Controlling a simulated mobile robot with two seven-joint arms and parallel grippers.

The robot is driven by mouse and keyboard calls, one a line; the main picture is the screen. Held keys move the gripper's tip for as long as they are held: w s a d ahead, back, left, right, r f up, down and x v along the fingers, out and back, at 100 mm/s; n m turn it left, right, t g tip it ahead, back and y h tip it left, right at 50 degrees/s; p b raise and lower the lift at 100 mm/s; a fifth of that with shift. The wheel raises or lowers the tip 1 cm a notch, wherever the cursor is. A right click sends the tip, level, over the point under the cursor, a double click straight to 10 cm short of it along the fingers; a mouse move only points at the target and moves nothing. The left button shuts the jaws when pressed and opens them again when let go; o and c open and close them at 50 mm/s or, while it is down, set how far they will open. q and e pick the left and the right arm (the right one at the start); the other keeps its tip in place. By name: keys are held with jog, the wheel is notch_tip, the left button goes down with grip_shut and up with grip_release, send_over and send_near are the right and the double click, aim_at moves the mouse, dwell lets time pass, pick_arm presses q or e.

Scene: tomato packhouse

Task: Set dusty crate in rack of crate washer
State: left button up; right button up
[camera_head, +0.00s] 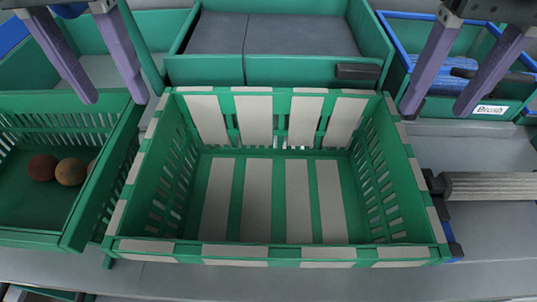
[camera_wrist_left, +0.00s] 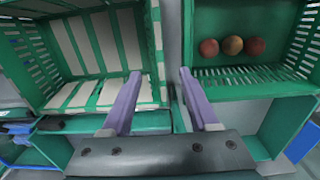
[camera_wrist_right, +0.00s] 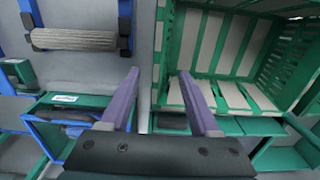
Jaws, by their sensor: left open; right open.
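The dusty crate (camera_head: 272,250) is a green slatted crate with pale grey dusty strips, sitting empty and upright in the middle of the head view. It also shows in the left wrist view (camera_wrist_left: 100,45) and the right wrist view (camera_wrist_right: 215,40). My left gripper (camera_head: 118,100) is open and empty, above and left of the crate's far left corner. My right gripper (camera_head: 433,112) is open and empty, by the crate's far right corner. In both wrist views the fingers are spread with the crate's side wall near them. I cannot identify the crate washer's rack for certain.
A green crate with several tomatoes (camera_head: 70,171) stands close on the left. A green bin with grey panels (camera_head: 275,70) is behind. A bin labelled Brush (camera_head: 490,110) is at back right. A grey roller (camera_head: 490,186) lies to the right. Bare grey surface (camera_head: 490,232) shows at front right.

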aim_at(145, 150)
jog(key=shift+s+d, duration=0.15)
jog(key=shift+s, duration=0.1)
pick_arm(q)
jog(key=f, duration=1)
jog(key=shift+s+d, duration=0.15)
jog(key=shift+s, duration=0.1)
pick_arm(e)
notch_tip(145, 150, down, 10)
jog(key=shift+r, duration=0.1)
pick_arm(q)
grip_shut()
pick_arm(e)
grip_shut()
pick_arm(q)
jog(key=shift+r, duration=0.1)
